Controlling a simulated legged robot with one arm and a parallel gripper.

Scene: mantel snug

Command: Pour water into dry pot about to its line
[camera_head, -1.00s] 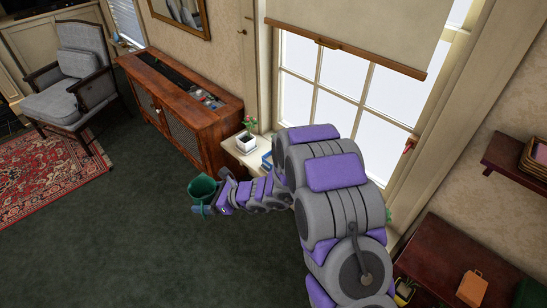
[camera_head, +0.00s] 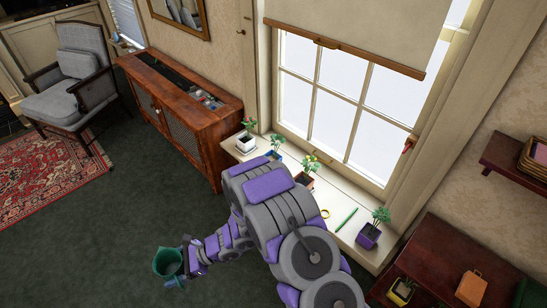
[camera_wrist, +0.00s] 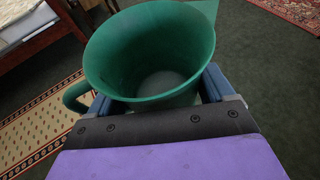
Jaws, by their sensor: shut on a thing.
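My gripper (camera_head: 188,262) is shut on a green jug (camera_head: 167,262), held upright over the dark carpet, left of the windowsill. In the wrist view the jug (camera_wrist: 150,45) shows its open mouth, a side handle and a spout; its blue fingers grip both sides. A paler patch shows at its bottom; I cannot tell how much water is inside. On the sill (camera_head: 342,199) stand a white pot (camera_head: 246,144), a blue pot (camera_head: 273,156), a reddish pot (camera_head: 304,182) and a purple pot (camera_head: 368,237), all with plants. I cannot tell which soil is dry or see any line.
A yellow ring (camera_head: 325,213) and a green stick (camera_head: 347,218) lie on the sill between pots. A wooden cabinet (camera_head: 180,112) adjoins its left end. A dark shelf unit (camera_head: 440,255) with an orange box (camera_head: 471,288) is right.

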